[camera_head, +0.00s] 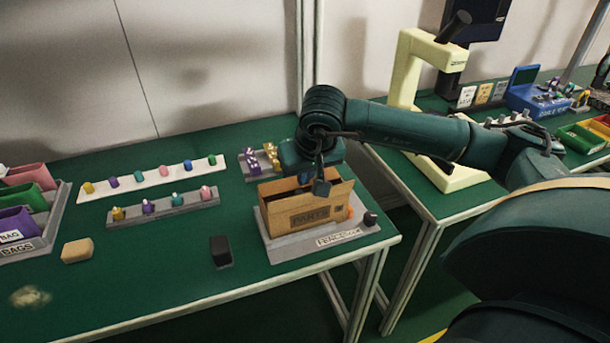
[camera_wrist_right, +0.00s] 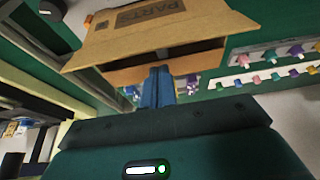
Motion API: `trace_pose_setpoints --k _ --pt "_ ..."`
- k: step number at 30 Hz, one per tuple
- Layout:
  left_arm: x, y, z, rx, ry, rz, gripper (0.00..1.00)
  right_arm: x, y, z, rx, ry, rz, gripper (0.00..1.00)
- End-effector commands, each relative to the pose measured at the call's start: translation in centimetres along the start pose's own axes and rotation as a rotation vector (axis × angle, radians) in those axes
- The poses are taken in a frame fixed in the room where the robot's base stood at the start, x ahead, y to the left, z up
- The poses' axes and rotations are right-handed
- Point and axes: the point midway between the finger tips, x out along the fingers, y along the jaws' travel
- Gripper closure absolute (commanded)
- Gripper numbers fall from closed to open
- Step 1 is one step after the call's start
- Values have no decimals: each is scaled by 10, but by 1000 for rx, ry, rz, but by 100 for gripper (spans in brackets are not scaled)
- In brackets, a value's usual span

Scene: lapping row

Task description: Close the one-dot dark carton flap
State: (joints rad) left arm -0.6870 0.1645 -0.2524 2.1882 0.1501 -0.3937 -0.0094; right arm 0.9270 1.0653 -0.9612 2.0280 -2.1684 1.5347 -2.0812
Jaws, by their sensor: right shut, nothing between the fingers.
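The brown carton (camera_head: 300,216), printed PARTS on its front, stands on a grey labelled base (camera_head: 300,246) near the table's right end. Its top is at least partly open, with a dark inside showing. In the right wrist view the carton (camera_wrist_right: 152,22) fills the upper middle, with a broad cardboard flap (camera_wrist_right: 120,47) spread out from it. I cannot make out any dot mark on a flap. My right gripper (camera_head: 321,188) is over the carton's top, pointing down. Its fingers (camera_wrist_right: 157,72) are shut and empty, close to the opening; contact is unclear. My left gripper is out of view.
A black block (camera_head: 220,251) and a tan block (camera_head: 77,251) lie on the green table. Racks of coloured pegs (camera_head: 152,177) stand behind and left. Bags (camera_head: 20,223) are at far left. A cream machine frame (camera_head: 405,70) stands on the right table. The front middle is clear.

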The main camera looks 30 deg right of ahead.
Motion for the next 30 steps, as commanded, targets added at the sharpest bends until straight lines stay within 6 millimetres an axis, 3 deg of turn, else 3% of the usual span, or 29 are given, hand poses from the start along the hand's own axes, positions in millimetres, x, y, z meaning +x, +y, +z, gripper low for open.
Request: trace_pose_setpoints --k 2,9,11,21,30 --pt "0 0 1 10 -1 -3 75 0 0 0 0 0 0 100" --pt "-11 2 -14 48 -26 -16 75 -47 2 -18 9 5 2 100" --pt "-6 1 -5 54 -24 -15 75 -53 2 -7 5 5 1 100" --pt "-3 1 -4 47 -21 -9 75 -116 1 20 6 3 2 100" --pt "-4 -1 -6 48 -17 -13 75 -129 2 26 7 1 3 100"
